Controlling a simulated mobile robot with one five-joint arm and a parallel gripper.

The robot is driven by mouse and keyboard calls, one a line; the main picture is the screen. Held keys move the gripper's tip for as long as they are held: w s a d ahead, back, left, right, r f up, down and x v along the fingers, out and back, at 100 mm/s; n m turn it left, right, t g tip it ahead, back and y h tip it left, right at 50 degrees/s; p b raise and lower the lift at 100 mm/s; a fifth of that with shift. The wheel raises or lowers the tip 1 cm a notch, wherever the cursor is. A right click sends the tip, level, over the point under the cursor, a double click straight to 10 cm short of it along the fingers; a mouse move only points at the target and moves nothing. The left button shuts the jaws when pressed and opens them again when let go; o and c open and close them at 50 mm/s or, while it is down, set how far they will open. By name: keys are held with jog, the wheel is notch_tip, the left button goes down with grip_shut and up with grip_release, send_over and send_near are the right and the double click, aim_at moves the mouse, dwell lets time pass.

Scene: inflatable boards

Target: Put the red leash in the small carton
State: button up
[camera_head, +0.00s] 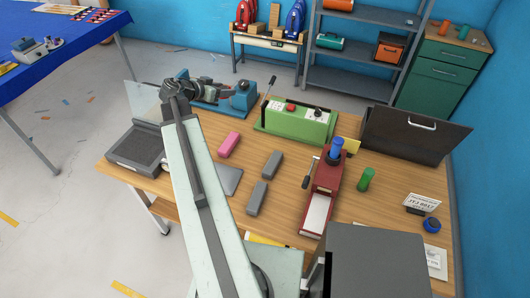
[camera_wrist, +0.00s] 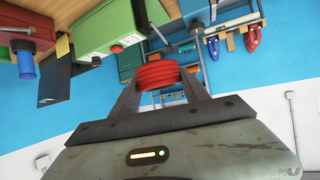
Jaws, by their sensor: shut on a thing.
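In the wrist view, the red leash (camera_wrist: 158,75) is a coiled red bundle between the two dark fingers of my gripper (camera_wrist: 160,82). My gripper is shut on it and holds it up off any surface that I can see. In the head view, my gripper (camera_head: 178,88) is at the far end of my pale arm, above the back left part of the wooden workbench (camera_head: 240,195). The leash cannot be made out in that view. I cannot pick out a small carton for certain in either view.
The bench holds a green machine (camera_head: 295,122), a blue machine (camera_head: 235,98), a red press (camera_head: 322,195), a dark open case (camera_head: 405,135), a grey tray (camera_head: 135,150), a pink block (camera_head: 228,144) and grey blocks. A blue-covered table (camera_head: 70,40) stands far left. Shelves stand behind.

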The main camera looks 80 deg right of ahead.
jog(key=shift+s+d+f, duration=0.15)
jog(key=shift+s+d, duration=0.2)
jog(key=shift+d, duration=0.1)
jog(key=shift+w+a+f, duration=0.1)
jog(key=shift+a+f, duration=0.05)
jog(key=shift+a, duration=0.05)
jog(key=m+g+b, duration=0.1)
jog(key=b, duration=1.9)
send_over(261, 146)
notch_tip(261, 146, down, 20)
jog(key=shift+y, duration=0.4)
notch_tip(261, 146, down, 10)
jog(key=b, duration=1)
jog(key=shift+w+f+b, duration=0.1)
jog(key=shift+f+b, duration=0.05)
jog(key=shift+b, duration=0.15)
jog(key=shift+r, duration=0.25)
jog(key=shift+f, duration=0.2)
jog(key=o, duration=1.4)
jog(key=shift+r, duration=0.1)
